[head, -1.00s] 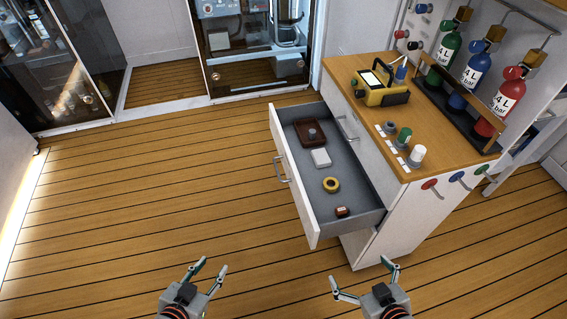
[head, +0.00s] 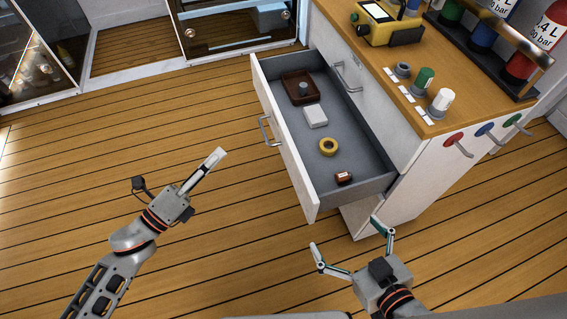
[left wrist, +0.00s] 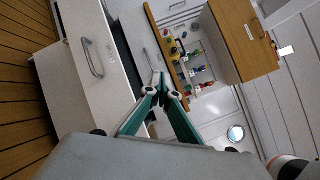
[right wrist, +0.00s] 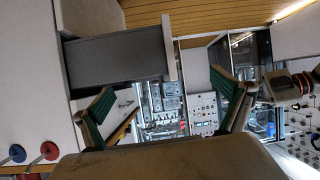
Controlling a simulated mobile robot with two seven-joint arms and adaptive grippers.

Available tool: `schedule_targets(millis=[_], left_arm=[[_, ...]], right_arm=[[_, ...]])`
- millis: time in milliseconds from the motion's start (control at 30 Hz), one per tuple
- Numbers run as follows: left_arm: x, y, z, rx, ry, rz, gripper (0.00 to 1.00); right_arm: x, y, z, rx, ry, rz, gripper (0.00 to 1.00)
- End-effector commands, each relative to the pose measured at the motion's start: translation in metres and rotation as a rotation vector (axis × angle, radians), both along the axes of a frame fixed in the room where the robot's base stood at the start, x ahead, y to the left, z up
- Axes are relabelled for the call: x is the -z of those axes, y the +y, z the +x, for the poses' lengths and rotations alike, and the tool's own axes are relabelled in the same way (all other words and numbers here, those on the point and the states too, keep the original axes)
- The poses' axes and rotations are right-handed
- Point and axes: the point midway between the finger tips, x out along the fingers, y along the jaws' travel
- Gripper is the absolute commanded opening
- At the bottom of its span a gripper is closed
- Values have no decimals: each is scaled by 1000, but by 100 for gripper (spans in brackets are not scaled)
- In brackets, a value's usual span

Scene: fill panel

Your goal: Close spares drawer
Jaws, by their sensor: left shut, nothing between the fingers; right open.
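The spares drawer (head: 291,158) is pulled well out of the white cabinet, its grey inside showing. Its front carries a metal handle (head: 267,130). Inside lie a brown tray (head: 292,96), a white box (head: 315,116), a yellow ring (head: 328,147) and a small red-brown item (head: 344,177). My left gripper (head: 219,155) is shut and empty, left of the drawer front and apart from it; its fingertips also show in the left wrist view (left wrist: 160,80). My right gripper (head: 345,232) is open and empty, near the drawer's near end; it also shows in the right wrist view (right wrist: 165,82).
The cabinet's wooden top (head: 385,62) holds a yellow device (head: 388,25), several knobs and a rack of cylinders. Hooks with coloured discs (head: 485,130) stick out from its near side. The plank floor (head: 150,110) left of the drawer is clear.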

Motion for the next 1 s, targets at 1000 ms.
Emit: schedule_targets(millis=[1000], left_arm=[[101, -101, 8, 402, -822, 653, 0]], right_arm=[[25, 11, -4, 5, 31, 68, 100]])
